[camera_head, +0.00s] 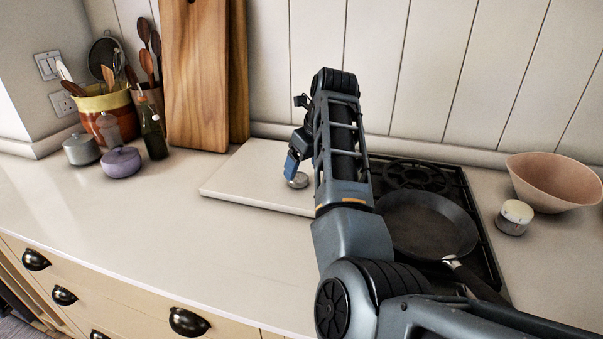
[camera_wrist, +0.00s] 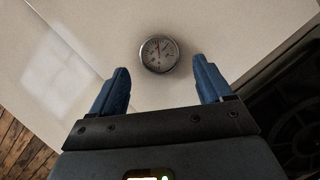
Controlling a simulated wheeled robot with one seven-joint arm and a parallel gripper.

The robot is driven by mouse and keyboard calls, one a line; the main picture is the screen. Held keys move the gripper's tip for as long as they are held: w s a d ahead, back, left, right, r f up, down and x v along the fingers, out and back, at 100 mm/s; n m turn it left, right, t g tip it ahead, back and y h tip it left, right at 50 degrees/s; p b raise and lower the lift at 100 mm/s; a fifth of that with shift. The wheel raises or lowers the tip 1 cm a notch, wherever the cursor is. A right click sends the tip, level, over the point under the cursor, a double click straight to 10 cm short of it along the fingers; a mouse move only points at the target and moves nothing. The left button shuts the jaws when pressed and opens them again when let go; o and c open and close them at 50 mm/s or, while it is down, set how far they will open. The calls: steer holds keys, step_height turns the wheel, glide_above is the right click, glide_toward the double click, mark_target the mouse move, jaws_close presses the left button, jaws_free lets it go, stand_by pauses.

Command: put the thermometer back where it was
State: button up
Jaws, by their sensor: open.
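The thermometer (camera_wrist: 159,53) is a small round dial with a silver rim, a pale face and a red needle. In the wrist view it lies face up on the white board, a little beyond and between my fingertips. My gripper (camera_wrist: 160,80) is open, with one blue finger on each side and nothing between them. In the head view my gripper (camera_head: 292,164) hangs over the white board (camera_head: 232,187), close to the thermometer (camera_head: 298,181). My arm hides the right part of the board.
A black hob with a frying pan (camera_head: 425,225) is right of my arm. A pink bowl (camera_head: 553,182) and a small white-topped timer (camera_head: 514,217) stand further right. A bottle (camera_head: 154,137), pots and a utensil crock (camera_head: 105,105) stand at left. The left counter front is clear.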

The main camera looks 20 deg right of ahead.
steer(key=v, duration=0.8)
steer(key=shift+r, duration=0.3)
